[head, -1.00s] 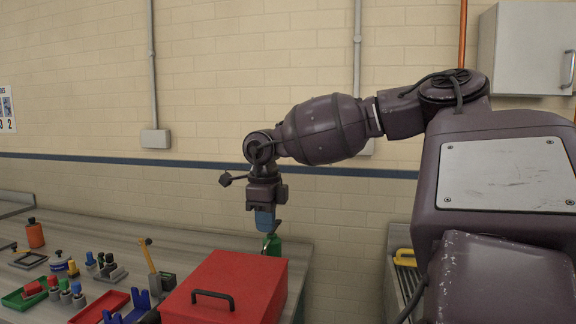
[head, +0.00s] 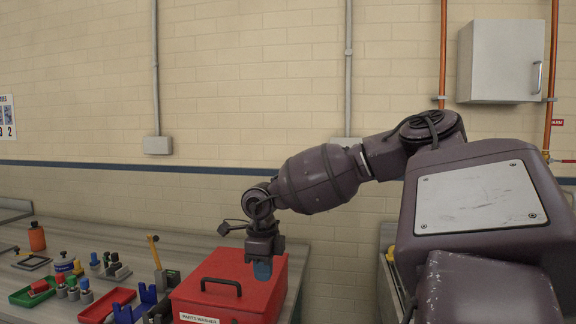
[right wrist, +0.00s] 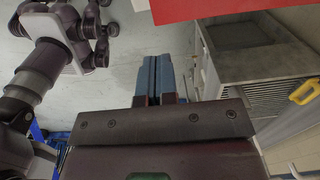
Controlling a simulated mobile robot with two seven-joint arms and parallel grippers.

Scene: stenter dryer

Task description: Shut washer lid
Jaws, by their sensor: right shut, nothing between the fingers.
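The red parts washer (head: 250,313) stands on the bench, with its label on the front. Its red lid (head: 205,268) with a dark bar handle (head: 221,287) looks down flat on the box; I cannot tell whether it is fully seated. My right gripper (head: 263,269) points down at the lid's right rear part, fingers shut and empty. Whether its tips touch the lid is unclear. In the right wrist view the shut blue fingers (right wrist: 156,78) appear below a red edge of the washer (right wrist: 200,8).
Left of the washer are a blue holder (head: 147,297), a red tray (head: 106,305), a green tray (head: 30,292), and several small bottles. An orange bottle (head: 37,237) stands farther left. A grey sink unit (right wrist: 255,60) with a yellow item (right wrist: 304,92) lies to the right.

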